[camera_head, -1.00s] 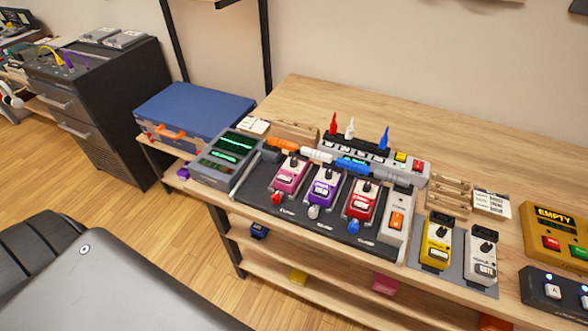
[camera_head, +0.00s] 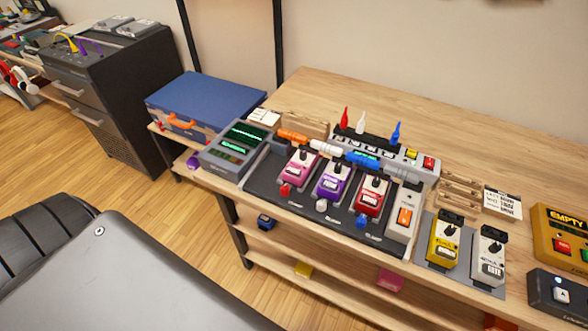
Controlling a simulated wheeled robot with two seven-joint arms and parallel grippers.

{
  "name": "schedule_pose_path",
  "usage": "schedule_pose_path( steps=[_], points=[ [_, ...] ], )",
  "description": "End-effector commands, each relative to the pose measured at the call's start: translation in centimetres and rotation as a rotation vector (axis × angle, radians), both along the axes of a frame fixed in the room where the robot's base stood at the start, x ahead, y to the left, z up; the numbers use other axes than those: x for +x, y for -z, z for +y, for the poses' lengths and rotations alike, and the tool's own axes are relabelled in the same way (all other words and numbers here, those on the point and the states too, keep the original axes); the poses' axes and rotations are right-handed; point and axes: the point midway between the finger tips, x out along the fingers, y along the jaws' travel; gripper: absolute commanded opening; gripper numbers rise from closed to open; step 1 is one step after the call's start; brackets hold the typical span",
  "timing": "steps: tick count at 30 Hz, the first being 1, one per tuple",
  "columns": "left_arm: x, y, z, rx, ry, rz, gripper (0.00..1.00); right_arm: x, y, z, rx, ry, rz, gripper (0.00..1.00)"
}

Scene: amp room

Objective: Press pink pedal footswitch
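The pink pedal (camera_head: 299,169) stands at the left of a row of three pedals on a dark pedalboard (camera_head: 262,185) on the wooden table. Its footswitch is too small to make out clearly. A purple pedal (camera_head: 333,184) and a red pedal (camera_head: 370,195) stand to its right. A red plug (camera_head: 285,190) sits just in front of the pink pedal. Neither of my grippers is in view.
A device with green screens (camera_head: 240,145) stands left of the pedalboard, and a blue case (camera_head: 207,98) lies beyond it. A power strip (camera_head: 385,158) runs behind. Yellow (camera_head: 443,240) and white (camera_head: 488,257) pedals stand to the right. Shelves lie below the tabletop.

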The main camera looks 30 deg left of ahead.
Motion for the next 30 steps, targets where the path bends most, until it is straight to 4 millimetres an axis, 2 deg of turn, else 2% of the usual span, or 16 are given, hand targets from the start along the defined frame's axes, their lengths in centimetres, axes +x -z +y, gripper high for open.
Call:
schedule_pose_path(
  steps=[1,8,30],
  points=[
    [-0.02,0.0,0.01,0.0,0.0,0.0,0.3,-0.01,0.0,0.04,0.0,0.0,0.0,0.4],
    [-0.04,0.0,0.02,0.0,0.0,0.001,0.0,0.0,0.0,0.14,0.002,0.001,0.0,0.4],
    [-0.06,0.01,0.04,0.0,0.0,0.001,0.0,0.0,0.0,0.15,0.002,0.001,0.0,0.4]
  ],
)
